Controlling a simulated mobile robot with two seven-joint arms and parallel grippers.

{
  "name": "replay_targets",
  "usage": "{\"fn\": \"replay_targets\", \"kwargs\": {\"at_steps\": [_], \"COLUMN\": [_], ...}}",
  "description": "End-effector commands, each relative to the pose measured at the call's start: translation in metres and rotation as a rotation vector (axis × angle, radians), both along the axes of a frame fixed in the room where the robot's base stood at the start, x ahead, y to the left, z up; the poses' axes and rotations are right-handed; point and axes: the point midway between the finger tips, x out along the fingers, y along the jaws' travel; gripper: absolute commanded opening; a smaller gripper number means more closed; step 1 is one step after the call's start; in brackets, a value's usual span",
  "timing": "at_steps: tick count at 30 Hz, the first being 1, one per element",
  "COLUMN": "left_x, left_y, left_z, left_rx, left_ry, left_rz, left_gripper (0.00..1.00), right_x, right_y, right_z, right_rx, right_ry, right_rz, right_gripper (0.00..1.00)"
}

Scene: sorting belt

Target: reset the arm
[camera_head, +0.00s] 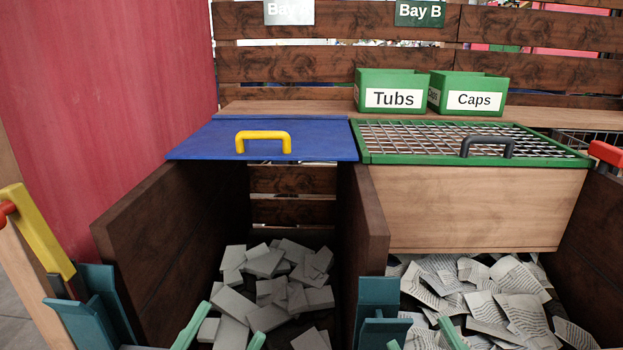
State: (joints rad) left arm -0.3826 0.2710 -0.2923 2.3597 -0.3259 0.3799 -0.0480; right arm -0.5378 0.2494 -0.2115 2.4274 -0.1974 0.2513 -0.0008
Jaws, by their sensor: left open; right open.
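My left gripper (236,322) shows only as two light-green fingertips at the bottom edge, in front of the left bay. They stand apart with no object seen held between them. My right gripper (418,331) also shows as two separated light-green fingertips at the bottom edge, in front of the right bay. It holds nothing that I can see. Most of both grippers is cut off below the picture.
Grey blocks (268,283) fill the left bay under a blue lid (205,140); printed paper scraps (488,300) fill the right, below a green mesh lid (400,140). Dark wooden walls (165,240) flank the bays. Green Tubs (385,78) and Caps (490,84) bins stand behind.

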Motion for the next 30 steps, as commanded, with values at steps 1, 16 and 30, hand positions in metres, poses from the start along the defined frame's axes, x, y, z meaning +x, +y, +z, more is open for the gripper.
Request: {"fn": "replay_targets", "kwargs": {"at_steps": [1,16,30], "left_x": [0.002,0.034,-0.037], "left_y": [0.013,0.053,0.069], "left_z": [-0.01,-0.073,-0.163], "left_rx": [-0.042,-0.122,-0.102], "left_ry": [0.088,0.739,1.435], "left_rz": [0.02,0.171,0.31], "left_gripper": [0.7,0.7,0.7], "right_x": [0.0,0.029,-0.042], "right_y": [0.0,-0.016,-0.032], "right_z": [0.0,-0.043,-0.134], "right_rx": [0.0,-0.002,-0.002], "right_ry": [0.0,0.491,1.196], "right_rz": [0.0,-0.088,-0.183], "right_gripper": [0.7,0.7,0.7]}}
